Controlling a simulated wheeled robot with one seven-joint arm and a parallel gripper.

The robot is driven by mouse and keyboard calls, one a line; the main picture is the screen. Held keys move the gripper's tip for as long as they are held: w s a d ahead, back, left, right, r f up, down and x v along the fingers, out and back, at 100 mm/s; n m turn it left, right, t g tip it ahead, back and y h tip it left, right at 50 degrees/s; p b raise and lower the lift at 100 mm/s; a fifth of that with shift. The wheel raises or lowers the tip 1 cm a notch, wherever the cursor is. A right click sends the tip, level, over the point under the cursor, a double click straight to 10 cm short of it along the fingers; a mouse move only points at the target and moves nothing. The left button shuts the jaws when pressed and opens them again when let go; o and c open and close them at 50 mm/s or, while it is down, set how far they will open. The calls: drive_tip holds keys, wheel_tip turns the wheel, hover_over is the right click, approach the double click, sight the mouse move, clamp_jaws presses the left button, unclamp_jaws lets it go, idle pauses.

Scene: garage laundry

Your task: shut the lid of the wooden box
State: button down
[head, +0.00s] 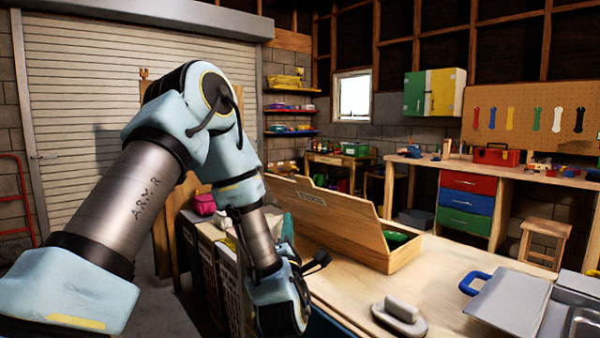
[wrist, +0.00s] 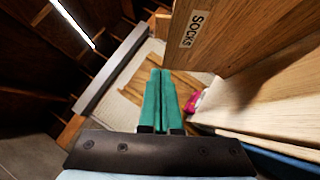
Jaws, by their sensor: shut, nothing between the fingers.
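The wooden box (head: 405,258) stands on the light wooden worktop in the head view. Its lid (head: 345,226) is open and leans up at a slant, with a small label on it. Something green shows inside the box. In the wrist view the lid (wrist: 245,40), labelled SOCKS, rises on the right. My gripper (wrist: 160,72) has teal fingers pressed together with nothing between them. In the head view my arm reaches down at the lid's left, and the fingertips cannot be made out clearly.
A grey iron-like object (head: 400,316) stands on the worktop (head: 445,275) in front of the box. The worktop right of the box is partly clear.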

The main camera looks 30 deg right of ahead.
drive_tip(key=p, duration=0.4)
approach(300, 180)
drive_tip(key=w, duration=0.3)
drive_tip(key=shift+w+d+r+p, duration=0.4)
drive_tip(key=shift+d+r+p, duration=0.1)
drive_tip(key=shift+d+p, duration=0.15)
drive_tip(key=shift+w+d+r+p, duration=0.35)
drive_tip(key=shift+d+r+p, duration=0.2)
drive_tip(key=shift+d, duration=0.1)
